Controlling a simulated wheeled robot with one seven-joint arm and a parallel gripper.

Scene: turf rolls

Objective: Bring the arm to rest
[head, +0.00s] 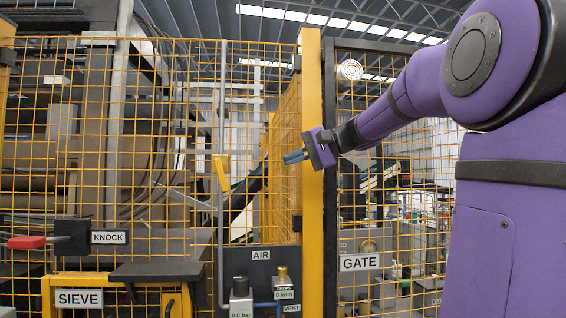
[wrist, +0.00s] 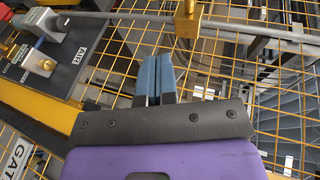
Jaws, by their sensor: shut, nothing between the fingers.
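My gripper (head: 294,157) is held up in the air at the end of my purple arm, in front of the yellow fence post in the head view. Its blue fingers point left and lie close together. In the wrist view my gripper (wrist: 154,75) shows its two blue fingers side by side with nothing between them. The fingers are in front of the yellow mesh, and I cannot tell how far from it.
A yellow mesh fence (head: 150,75) with a yellow post (head: 313,230) stands ahead. A yellow lever (head: 221,172) on a grey pipe is left of my gripper. The AIR panel (head: 262,256), the GATE sign (head: 361,262), the SIEVE sign (head: 79,298) and a red handle (head: 27,242) are lower down.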

